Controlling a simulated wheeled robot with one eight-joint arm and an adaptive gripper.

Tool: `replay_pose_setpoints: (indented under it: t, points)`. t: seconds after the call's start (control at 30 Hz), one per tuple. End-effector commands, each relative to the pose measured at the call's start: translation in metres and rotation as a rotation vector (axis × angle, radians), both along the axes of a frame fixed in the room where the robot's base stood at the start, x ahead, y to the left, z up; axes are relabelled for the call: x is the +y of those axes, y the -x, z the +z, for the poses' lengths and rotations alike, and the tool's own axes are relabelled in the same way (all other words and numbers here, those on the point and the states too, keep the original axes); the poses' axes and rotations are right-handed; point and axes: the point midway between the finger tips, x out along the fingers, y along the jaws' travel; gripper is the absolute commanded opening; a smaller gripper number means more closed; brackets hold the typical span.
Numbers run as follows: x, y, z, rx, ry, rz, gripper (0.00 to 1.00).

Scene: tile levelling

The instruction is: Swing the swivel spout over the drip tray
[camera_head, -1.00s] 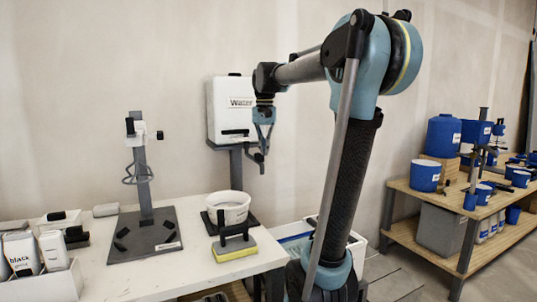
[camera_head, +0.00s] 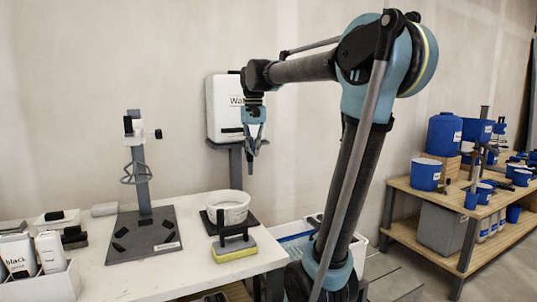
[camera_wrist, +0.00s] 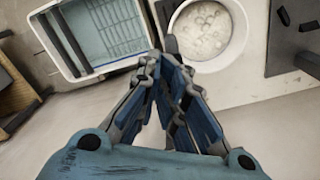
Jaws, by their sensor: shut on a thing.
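A white water tank (camera_head: 223,112) stands at the back of the table on a grey post. My gripper (camera_head: 251,147) is at the tank's lower right front, shut on the dark swivel spout (camera_head: 250,165). The spout's dark end also shows just past my fingertips in the wrist view (camera_wrist: 171,44). In that view it lies between the white bucket (camera_wrist: 206,62) and a tub, nearer the bucket. The bucket (camera_head: 228,205) stands on a dark plate (camera_head: 212,226) below the tank. I cannot tell whether this plate is the drip tray. My fingers hide most of the spout.
A white-rimmed tub with a blue grid (camera_wrist: 112,28) stands right of the table. A yellow sponge float (camera_head: 235,250) lies in front of the bucket. A grey stand (camera_head: 145,230) is on the left. A wooden shelf with blue containers (camera_head: 455,200) is at the right.

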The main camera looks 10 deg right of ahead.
Motion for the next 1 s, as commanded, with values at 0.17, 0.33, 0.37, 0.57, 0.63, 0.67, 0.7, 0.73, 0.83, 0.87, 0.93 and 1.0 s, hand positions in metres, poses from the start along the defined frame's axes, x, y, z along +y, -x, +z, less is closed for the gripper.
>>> replay_pose_setpoints:
  t: [0.17,0.33,0.37,0.57,0.63,0.67,0.7,0.73,0.83,0.87,0.93,1.0]
  points:
    - [0.002,0.005,-0.004,0.01,0.001,0.002,0.0]
    - [0.013,0.005,-0.003,0.009,0.001,0.004,0.0]
    - [0.015,0.005,-0.003,0.009,0.001,0.003,0.0]
    - [0.03,0.004,-0.002,0.008,0.001,0.003,0.0]
    - [0.035,0.003,-0.001,0.007,0.001,0.003,0.0]
    - [0.037,0.003,0.0,0.007,0.001,0.004,0.0]
    - [0.04,0.003,0.0,0.006,0.001,0.003,0.0]
    - [0.042,0.003,0.0,0.006,0.001,0.002,0.0]
    - [0.044,0.002,0.001,0.005,0.001,0.001,0.0]
    - [0.045,0.002,0.001,0.005,0.001,0.001,0.0]
    - [0.045,0.002,0.001,0.005,0.001,0.0,0.0]
    - [0.044,0.002,0.002,0.005,0.001,0.0,0.0]
